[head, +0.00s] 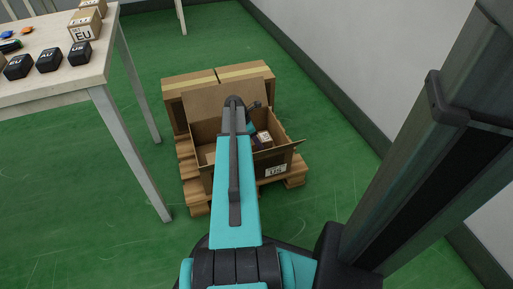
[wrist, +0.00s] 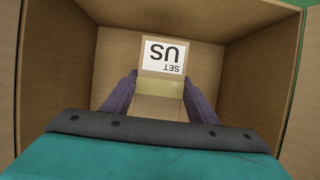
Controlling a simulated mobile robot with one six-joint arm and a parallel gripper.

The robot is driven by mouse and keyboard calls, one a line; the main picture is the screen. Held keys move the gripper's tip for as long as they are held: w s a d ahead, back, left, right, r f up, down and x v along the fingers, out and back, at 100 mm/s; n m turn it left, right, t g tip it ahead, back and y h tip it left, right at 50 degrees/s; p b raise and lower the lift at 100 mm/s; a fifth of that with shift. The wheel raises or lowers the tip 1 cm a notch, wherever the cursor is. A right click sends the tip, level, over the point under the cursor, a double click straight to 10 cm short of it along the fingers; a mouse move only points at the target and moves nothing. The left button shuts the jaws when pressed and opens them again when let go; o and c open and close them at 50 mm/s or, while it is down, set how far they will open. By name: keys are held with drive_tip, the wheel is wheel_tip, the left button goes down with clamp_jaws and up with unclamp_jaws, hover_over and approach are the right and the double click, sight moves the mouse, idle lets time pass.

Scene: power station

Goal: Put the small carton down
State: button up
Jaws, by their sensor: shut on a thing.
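The small carton (wrist: 161,75) is brown with a white label reading "SET US", upside down in the wrist view. My gripper (wrist: 160,92) has its two purple fingers on either side of the carton and is shut on it. The carton is inside a large open cardboard box (wrist: 60,60), whose walls surround it. In the head view the small carton (head: 264,138) shows in the box's right part, and the open box (head: 230,178) carries a "US" label on its front. My arm hides much of the box inside. I cannot tell whether the carton touches the box floor.
The box stands on a wooden pallet (head: 296,180) with closed cartons (head: 190,87) behind it. A white table (head: 40,82) at the left holds black "AU" and "US" items and small "EU" cartons. Green floor around the pallet is clear. A wall is at the right.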

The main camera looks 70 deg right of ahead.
drive_tip(key=shift+f+b, duration=1.25)
drive_tip(key=shift+f, duration=1.25)
drive_tip(key=o, duration=1.4)
drive_tip(key=shift+f, duration=0.1)
drive_tip(key=shift+o, duration=0.2)
drive_tip(key=p+v, duration=0.5)
drive_tip(key=v, duration=0.7)
drive_tip(key=shift+p, duration=0.4)
